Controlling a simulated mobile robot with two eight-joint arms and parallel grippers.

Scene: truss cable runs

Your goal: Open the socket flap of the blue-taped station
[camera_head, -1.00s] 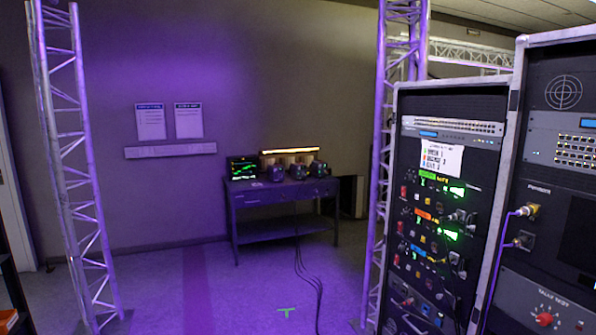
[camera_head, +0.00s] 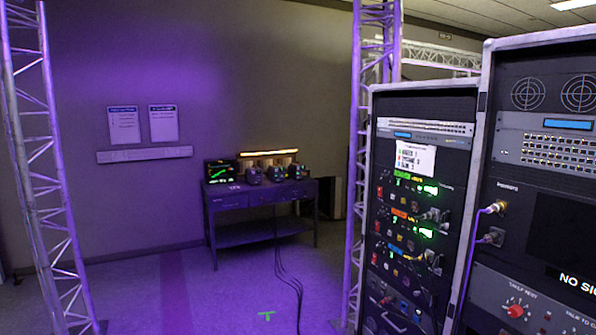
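The rack (camera_head: 415,115) at the right carries several stations, each with a coloured tape strip. The blue-taped station (camera_head: 400,247) is the lowest of the three taped rows I can make out, under the orange-taped (camera_head: 400,214) and green-taped (camera_head: 402,178) ones. Its small parts are too small and dim to tell whether its socket flap is open or shut. A white label sheet (camera_head: 415,158) is fixed near the top of the rack. Neither of my grippers is in view.
A second rack (camera_head: 545,145) with a screen stands close at the right. Truss towers (camera_head: 45,180) and (camera_head: 358,190) flank a workbench (camera_head: 260,196) against the wall. Cables (camera_head: 288,285) trail on the floor. A green floor mark (camera_head: 266,315) lies on open floor.

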